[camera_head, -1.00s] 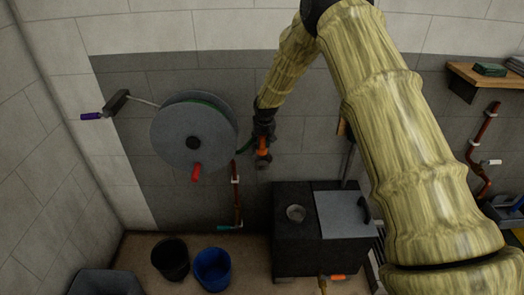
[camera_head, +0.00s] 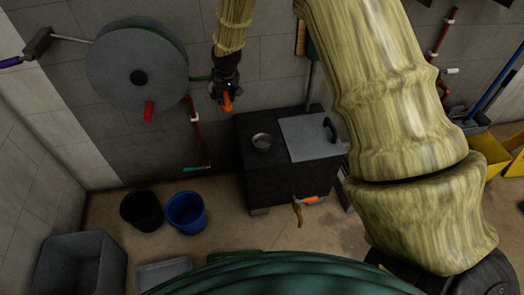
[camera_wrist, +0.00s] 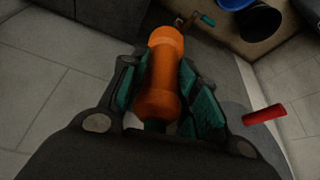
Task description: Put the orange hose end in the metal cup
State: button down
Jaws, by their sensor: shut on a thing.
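The orange hose end (camera_head: 227,101) is in my gripper (camera_head: 226,92), which hangs in front of the grey wall. In the wrist view, my gripper (camera_wrist: 165,92) is shut on the orange hose end (camera_wrist: 160,75), its teal pads on both sides of it. The green hose (camera_head: 200,79) runs from the hose end toward the grey reel (camera_head: 125,65) at the left. The metal cup (camera_head: 262,142) stands on the left part of the dark box top, below and to the right of my gripper. The hose end is above the box and apart from the cup.
The dark box (camera_head: 270,175) has a grey lid panel (camera_head: 311,135) with a black handle. A red pipe (camera_head: 195,125) runs down the wall left of the box. A black bucket (camera_head: 141,210) and blue bucket (camera_head: 186,211) stand on the floor.

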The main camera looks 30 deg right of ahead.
jog(key=s+d+f+b, duration=0.3)
jog(key=s+f+b, duration=0.6)
jog(key=s+b, duration=0.15)
jog(key=s+d+f+b, duration=0.3)
jog(key=s+f+b, duration=0.65)
jog(key=b, duration=0.75)
send_over(262, 145)
jog(key=shift+s+f, duration=0.1)
jog(key=shift+f, duration=2.55)
jog(key=shift+r, duration=0.1)
jog(key=c, duration=1.3)
grip_release()
